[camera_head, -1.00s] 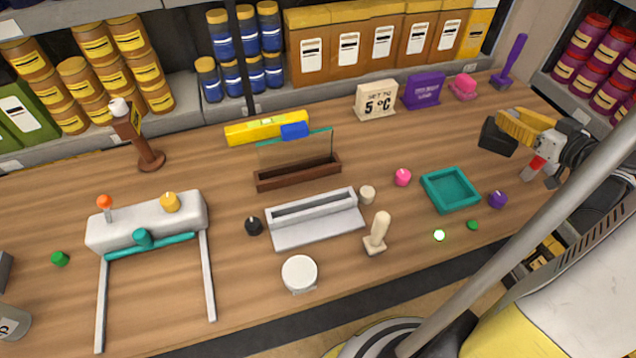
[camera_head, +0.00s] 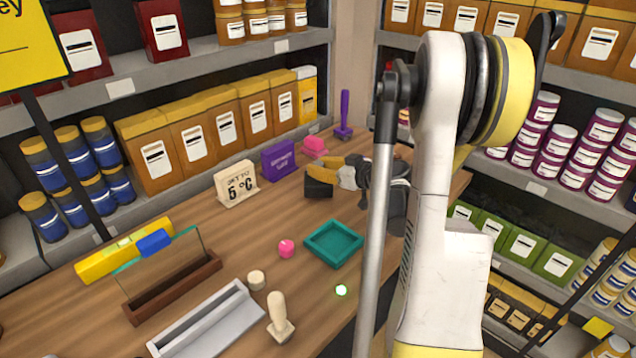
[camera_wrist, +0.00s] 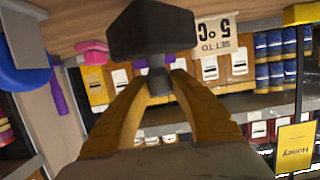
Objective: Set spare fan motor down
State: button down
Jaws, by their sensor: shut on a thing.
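The spare fan motor, a dark block (camera_head: 318,186), is in my gripper (camera_head: 338,177) over the back right part of the wooden counter (camera_head: 290,222). My gripper's yellow fingers are shut on its narrow stem, which shows best in the wrist view. There the motor's wide black body (camera_wrist: 155,30) sticks out beyond the fingertips (camera_wrist: 157,80). The motor is low over the counter; I cannot tell whether it touches. My arm hides part of the counter to the right.
A teal tray (camera_head: 333,244) is in front of the motor. A purple sign (camera_head: 278,160), a pink object (camera_head: 315,147) and a purple handled tool (camera_head: 344,118) stand behind it. A temperature sign (camera_head: 236,183) is to the left. Bare wood lies between the signs and the tray.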

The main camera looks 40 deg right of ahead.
notch_tip(320, 180, down, 4)
jog(key=shift+f+b, duration=0.1)
jog(key=shift+b, duration=0.95)
jog(key=c, duration=1.6)
grip_release()
jog(key=shift+f, duration=0.1)
jog(key=o, duration=0.4)
jog(key=shift+c, duration=0.2)
